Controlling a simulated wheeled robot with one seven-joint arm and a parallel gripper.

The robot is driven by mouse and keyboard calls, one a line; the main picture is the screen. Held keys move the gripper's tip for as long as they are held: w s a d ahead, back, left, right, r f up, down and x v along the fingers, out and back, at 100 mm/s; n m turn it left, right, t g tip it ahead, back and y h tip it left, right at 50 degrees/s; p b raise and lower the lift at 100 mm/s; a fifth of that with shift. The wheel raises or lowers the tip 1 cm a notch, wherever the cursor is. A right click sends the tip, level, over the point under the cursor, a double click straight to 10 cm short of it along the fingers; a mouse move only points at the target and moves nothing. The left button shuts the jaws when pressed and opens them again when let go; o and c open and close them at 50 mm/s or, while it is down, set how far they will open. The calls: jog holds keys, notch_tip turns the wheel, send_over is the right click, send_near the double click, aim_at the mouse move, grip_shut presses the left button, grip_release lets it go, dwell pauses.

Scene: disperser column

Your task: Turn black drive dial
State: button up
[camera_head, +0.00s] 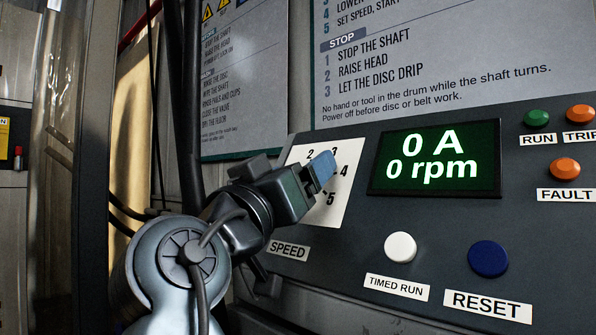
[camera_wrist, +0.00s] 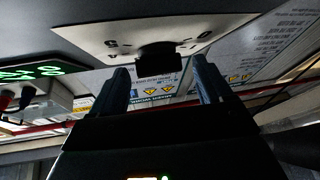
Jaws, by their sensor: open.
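The black drive dial (camera_wrist: 158,58) shows in the wrist view as a dark block on a white scale plate (camera_wrist: 97,40). My gripper (camera_wrist: 160,68) is open, with one finger on each side of the dial in that view and a gap to each. I cannot tell whether the fingertips reach past its front face. In the head view my gripper (camera_head: 320,170) is in front of the numbered scale plate (camera_head: 347,158), above the SPEED label (camera_head: 288,250), and hides the dial.
Right of the plate, a green display (camera_head: 435,158) reads 0 A and 0 rpm. Below it are a white TIMED RUN button (camera_head: 400,247) and a blue RESET button (camera_head: 488,258). Green RUN (camera_head: 537,117) and orange TRIP (camera_head: 580,112) and FAULT (camera_head: 565,168) lamps are at the right.

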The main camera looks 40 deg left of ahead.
jog(key=a+v, duration=0.1)
jog(key=v, duration=0.6)
jog(key=shift+d+p, duration=0.4)
jog(key=shift+d, duration=0.05)
